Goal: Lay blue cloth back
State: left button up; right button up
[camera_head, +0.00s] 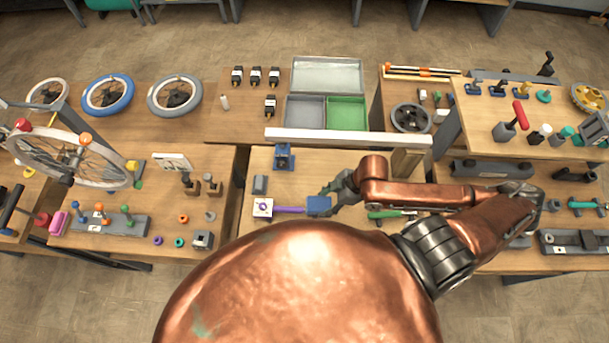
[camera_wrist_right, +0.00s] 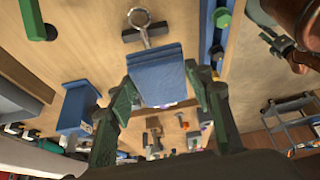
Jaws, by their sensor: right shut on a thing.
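The blue cloth (camera_head: 319,205) shows as a small folded blue pad at the middle of the front table. My right gripper (camera_head: 333,201) reaches it from the right. In the right wrist view the blue cloth (camera_wrist_right: 160,76) sits between the two green-faced fingers of the right gripper (camera_wrist_right: 160,100), which is shut on it. I cannot tell from these frames whether the cloth touches the table. My left gripper is not in view.
A purple bar (camera_head: 290,210) runs left from the cloth to a white block (camera_head: 263,207). A blue fixture (camera_head: 283,157) and a grey block (camera_head: 260,185) stand nearby. A green-handled tool (camera_head: 390,214) lies to the right. Behind is a grey and green tray (camera_head: 346,113).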

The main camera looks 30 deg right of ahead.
jog(key=shift+w+d+f, duration=0.15)
jog(key=shift+w+f, duration=0.05)
jog(key=shift+w, duration=0.25)
jog(key=shift+w+d+f, duration=0.15)
jog(key=shift+w+f, duration=0.05)
jog(key=shift+w, duration=0.25)
jog(key=w+d+f, duration=0.1)
jog(key=w+f, duration=0.1)
jog(key=w, duration=0.1)
jog(key=w+f, duration=0.3)
jog(key=w, duration=0.1)
jog(key=w+d+f+p, duration=0.1)
jog(key=w+f, duration=0.2)
jog(key=shift+w+d+f, duration=0.2)
jog(key=shift+w+d, duration=0.05)
jog(key=shift+d, duration=0.05)
jog(key=shift+w+f, duration=0.2)
notch_tip(320, 180, down, 2)
jog(key=shift+w+f, duration=0.1)
jog(key=shift+f, duration=0.05)
jog(key=shift+d+f, duration=0.1)
jog(key=shift+f, duration=0.25)
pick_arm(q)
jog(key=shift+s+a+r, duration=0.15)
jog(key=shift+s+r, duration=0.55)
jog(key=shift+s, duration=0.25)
pick_arm(e)
jog(key=shift+f, duration=0.2)
